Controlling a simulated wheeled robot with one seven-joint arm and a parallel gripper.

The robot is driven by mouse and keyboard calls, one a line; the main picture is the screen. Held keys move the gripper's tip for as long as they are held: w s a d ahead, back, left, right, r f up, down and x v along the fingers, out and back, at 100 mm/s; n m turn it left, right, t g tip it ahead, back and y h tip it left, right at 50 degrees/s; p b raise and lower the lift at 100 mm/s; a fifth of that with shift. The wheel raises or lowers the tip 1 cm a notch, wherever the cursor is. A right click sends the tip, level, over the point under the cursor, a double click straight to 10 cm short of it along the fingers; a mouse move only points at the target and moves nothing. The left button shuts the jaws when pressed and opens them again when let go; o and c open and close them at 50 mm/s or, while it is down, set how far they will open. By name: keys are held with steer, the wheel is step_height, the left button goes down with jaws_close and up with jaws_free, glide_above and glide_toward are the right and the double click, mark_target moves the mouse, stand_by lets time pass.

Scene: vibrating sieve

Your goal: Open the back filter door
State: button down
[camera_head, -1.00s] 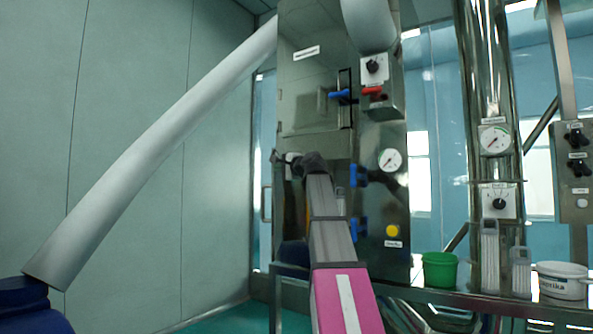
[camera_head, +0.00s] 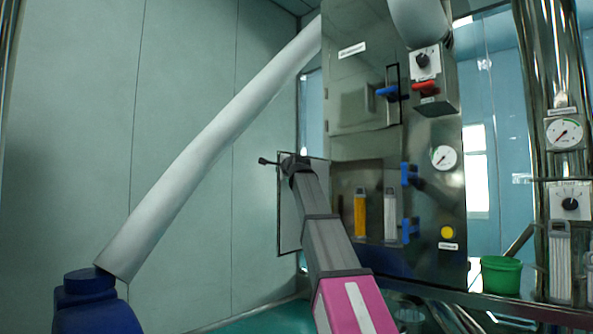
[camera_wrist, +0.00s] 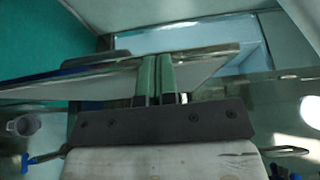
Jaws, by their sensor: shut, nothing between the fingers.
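The lower filter door (camera_head: 289,222) of the steel cabinet (camera_head: 345,75) stands swung open to the left. The opening beside it shows a yellow filter (camera_head: 360,214) and a white filter (camera_head: 390,216) upright inside. My gripper (camera_head: 288,161) is at the door's upper part, with my arm hiding much of the panel. In the wrist view, the green fingertips (camera_wrist: 158,75) are shut together against or just over the door panel (camera_wrist: 205,62); exact contact cannot be told. The upper door (camera_head: 362,103), with a blue handle (camera_head: 386,92), is closed.
Blue latches (camera_head: 409,175) stick out at the right of the opening. A large grey pipe (camera_head: 215,140) slants down to a blue container (camera_head: 90,303) at left. A green bucket (camera_head: 501,275) stands at right. Free room lies left of the door, before the wall.

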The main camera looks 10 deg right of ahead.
steer(key=w+a, duration=1)
steer(key=w, duration=0.2)
steer(key=shift+w, duration=0.4)
steer(key=s+a, duration=0.3)
steer(key=s, duration=1)
steer(key=s+d+f+n+g+h, duration=0.1)
steer(key=s+d+f+n+g, duration=0.15)
steer(key=f, duration=1.45)
steer(key=s+d+f+n+g+h, duration=0.1)
steer(key=d+f+n+g, duration=0.2)
steer(key=f, duration=1.4)
steer(key=s+d+f+n+g+h, duration=0.1)
steer(key=s+d+f+n+g, duration=0.3)
steer(key=f, duration=1.3)
steer(key=s+d+f+n+g, duration=0.2)
steer(key=s+d+f+g, duration=0.2)
steer(key=s+f, duration=1)
steer(key=s+d+f+n+g+h, duration=0.1)
steer(key=s+d+f+n+g, duration=0.2)
steer(key=s+f, duration=1.1)
steer(key=d+f+g, duration=0.1)
steer(key=d+f, duration=0.2)
steer(key=f, duration=0.2)
steer(key=shift+d+f+n, duration=0.15)
steer(key=shift+f+n, duration=0.2)
